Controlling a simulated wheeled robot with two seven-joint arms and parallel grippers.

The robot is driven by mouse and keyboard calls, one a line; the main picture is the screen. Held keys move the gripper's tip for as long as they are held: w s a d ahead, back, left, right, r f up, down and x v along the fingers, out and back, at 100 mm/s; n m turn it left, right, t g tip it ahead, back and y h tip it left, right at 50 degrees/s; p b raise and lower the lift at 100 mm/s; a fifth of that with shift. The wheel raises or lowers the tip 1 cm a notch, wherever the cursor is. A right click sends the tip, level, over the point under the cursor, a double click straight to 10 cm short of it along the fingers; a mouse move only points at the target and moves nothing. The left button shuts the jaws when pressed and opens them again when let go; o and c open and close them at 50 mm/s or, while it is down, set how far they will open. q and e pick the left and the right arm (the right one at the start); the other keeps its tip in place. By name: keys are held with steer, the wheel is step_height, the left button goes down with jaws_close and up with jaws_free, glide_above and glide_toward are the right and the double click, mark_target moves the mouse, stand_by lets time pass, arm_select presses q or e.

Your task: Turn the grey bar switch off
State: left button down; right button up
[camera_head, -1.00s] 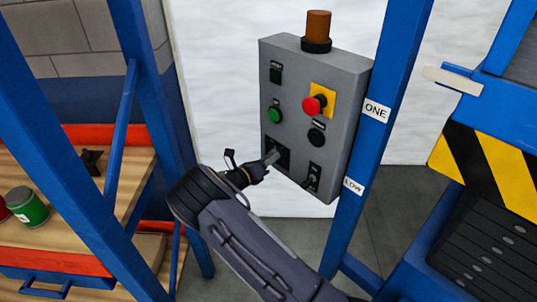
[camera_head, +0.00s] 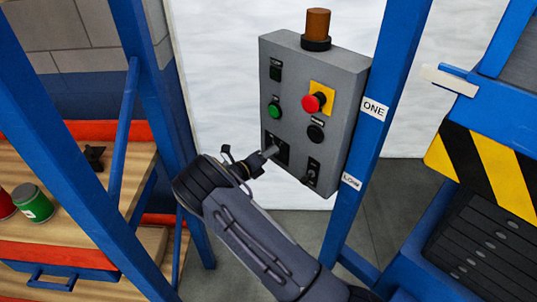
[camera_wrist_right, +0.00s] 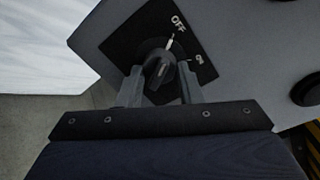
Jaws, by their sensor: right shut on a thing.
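The grey bar switch (camera_wrist_right: 161,70) sits on a black square plate (camera_wrist_right: 124,47) marked OFF and ON. In the head view this plate (camera_head: 283,155) is at the lower left of the grey control box (camera_head: 343,100). My right gripper (camera_head: 269,153) reaches it from the lower left. In the right wrist view my right gripper (camera_wrist_right: 162,85) has one finger on each side of the bar and is shut on it. The bar points up towards the OFF mark. In the head view the fingers partly hide the switch. My left gripper is not in view.
The box also carries a red button (camera_head: 313,103) on a yellow plate, a green button (camera_head: 274,111), black controls and an orange lamp (camera_head: 317,24). A blue post (camera_head: 376,130) stands right of it. A wooden shelf with cans (camera_head: 32,203) is at left.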

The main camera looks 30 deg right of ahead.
steer(key=o, duration=1)
steer(key=shift+c, duration=0.2)
steer(key=b+v, duration=0.2)
steer(key=v, duration=0.6)
steer(key=shift+d, duration=0.1)
